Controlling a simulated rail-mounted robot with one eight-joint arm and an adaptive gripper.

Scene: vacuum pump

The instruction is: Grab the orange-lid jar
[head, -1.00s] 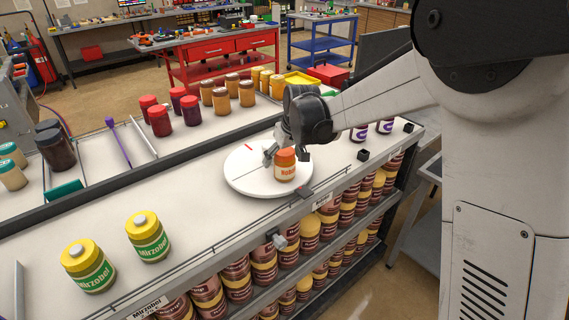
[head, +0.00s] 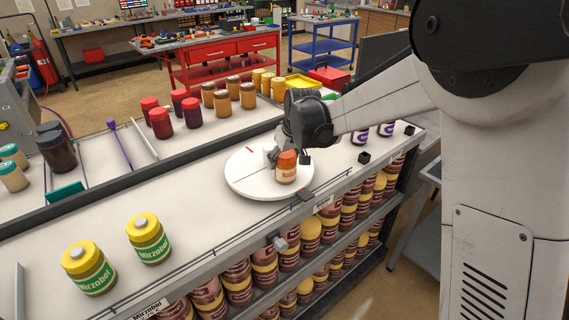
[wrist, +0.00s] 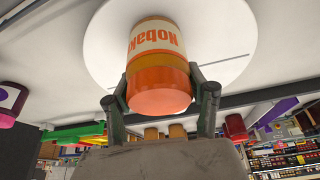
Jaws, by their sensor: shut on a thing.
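The orange-lid jar (head: 286,168) has an orange body and a pale label with orange lettering. It stands upright on a round white turntable (head: 240,181), right of its middle. In the wrist view the jar (wrist: 157,66) appears upside down, with its orange lid toward my gripper. My gripper (wrist: 159,98) has one finger on each side of the lid and is shut on the jar. In the head view my gripper (head: 287,148) reaches the jar from behind and above, and its dark wrist partly hides the fingers.
Two yellow-lid jars (head: 149,239) stand at the front left of the counter. Red-lid jars (head: 160,123) and amber jars (head: 222,103) stand behind the turntable. Purple-labelled jars (head: 386,129) and a small black block (head: 364,157) are to the right.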

